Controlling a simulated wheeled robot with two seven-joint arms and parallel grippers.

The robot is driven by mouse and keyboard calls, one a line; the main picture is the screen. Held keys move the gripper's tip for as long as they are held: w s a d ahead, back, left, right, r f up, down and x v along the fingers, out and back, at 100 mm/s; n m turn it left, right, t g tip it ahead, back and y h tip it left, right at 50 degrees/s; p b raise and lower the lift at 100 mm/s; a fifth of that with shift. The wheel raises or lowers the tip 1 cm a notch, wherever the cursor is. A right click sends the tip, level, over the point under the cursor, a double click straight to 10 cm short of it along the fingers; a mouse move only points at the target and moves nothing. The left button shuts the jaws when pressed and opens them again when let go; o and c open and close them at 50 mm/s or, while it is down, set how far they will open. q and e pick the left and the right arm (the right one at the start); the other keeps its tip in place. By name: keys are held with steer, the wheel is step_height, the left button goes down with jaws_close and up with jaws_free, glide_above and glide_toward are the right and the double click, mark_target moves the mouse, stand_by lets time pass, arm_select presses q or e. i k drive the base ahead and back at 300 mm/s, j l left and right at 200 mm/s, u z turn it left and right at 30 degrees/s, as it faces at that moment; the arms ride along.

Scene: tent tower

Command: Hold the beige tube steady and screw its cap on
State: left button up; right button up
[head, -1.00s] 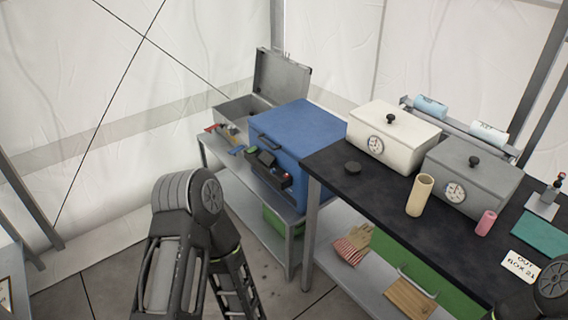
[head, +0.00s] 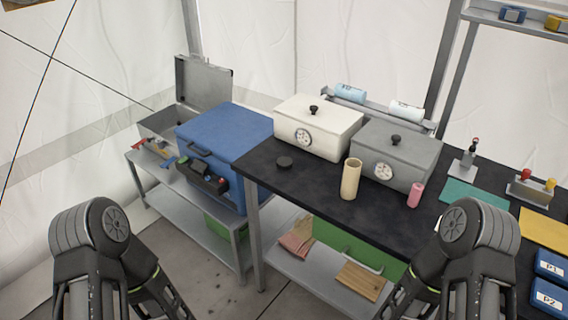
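The beige tube (head: 350,179) stands upright and open at the top on the black worktop, in front of the grey box with a dial. A dark round disc (head: 284,162), which looks like the cap, lies flat on the worktop to the left of the tube, near the worktop's left end. Both my arms show at the bottom of the head view, left and right, well short of the tube and the cap. My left gripper's fingertips are not clearly visible, and neither are my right gripper's. Nothing touches the tube or the cap.
A cream box (head: 318,127) and a grey box (head: 397,152) stand behind the tube. A pink cylinder (head: 414,195) stands to its right. A green mat (head: 470,196) lies farther right. A blue case (head: 226,150) is on the lower bench at left. Worktop around the cap is clear.

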mark_target(351, 180)
steer(key=i+j+u, duration=0.45)
steer(key=i+j, duration=0.25)
steer(key=i, duration=0.1)
